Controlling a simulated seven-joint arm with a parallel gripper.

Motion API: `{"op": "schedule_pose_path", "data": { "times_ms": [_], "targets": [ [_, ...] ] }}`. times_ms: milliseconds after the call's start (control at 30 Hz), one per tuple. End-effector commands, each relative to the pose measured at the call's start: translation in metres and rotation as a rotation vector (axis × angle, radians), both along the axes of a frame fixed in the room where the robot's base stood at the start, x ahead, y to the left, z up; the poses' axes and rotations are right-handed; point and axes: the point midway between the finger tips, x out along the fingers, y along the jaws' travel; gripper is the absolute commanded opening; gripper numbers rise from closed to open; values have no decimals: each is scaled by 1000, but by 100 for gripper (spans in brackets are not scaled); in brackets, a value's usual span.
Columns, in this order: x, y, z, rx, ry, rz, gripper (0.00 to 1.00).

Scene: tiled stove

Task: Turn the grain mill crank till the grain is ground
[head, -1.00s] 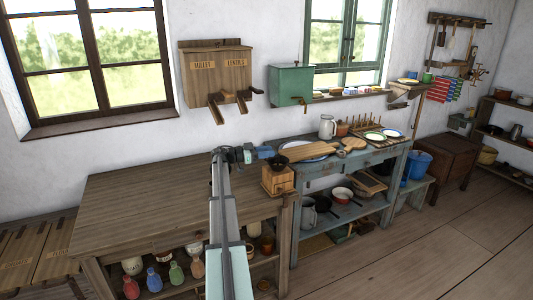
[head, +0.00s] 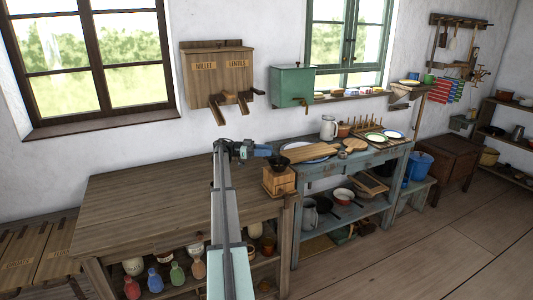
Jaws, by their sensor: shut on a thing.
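The grain mill (head: 279,182) is a small wooden box with a dark bowl-shaped top (head: 279,162). It stands at the right end of the brown wooden counter (head: 150,195). My gripper (head: 266,151) is just above and to the left of the mill's top, at the end of my arm reaching in from the bottom of the view. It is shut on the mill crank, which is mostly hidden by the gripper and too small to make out. Whether there is grain in the bowl cannot be told.
A blue-green table (head: 310,178) adjoins on the right, with boards, plates and a white jug (head: 328,127) on top. A wooden millet and lentils dispenser (head: 217,80) and a green box (head: 291,86) hang on the wall behind. The counter left of my arm is clear.

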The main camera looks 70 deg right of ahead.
Motion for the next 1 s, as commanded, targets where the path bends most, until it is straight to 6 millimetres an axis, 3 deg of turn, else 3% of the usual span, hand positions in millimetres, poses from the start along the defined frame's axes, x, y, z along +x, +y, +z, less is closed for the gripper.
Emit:
{"op": "schedule_pose_path", "data": {
  "times_ms": [433, 467, 600, 667, 1000],
  "targets": [
    [2, -3, 0, 0, 1, -45, 0],
    [2, -3, 0, 0, 1, -45, 37],
    [2, -3, 0, 0, 0, -45, 50],
    [2, -3, 0, 0, 0, -45, 54],
    [9, -2, 0, 0, 0, -45, 54]
  ]
}}
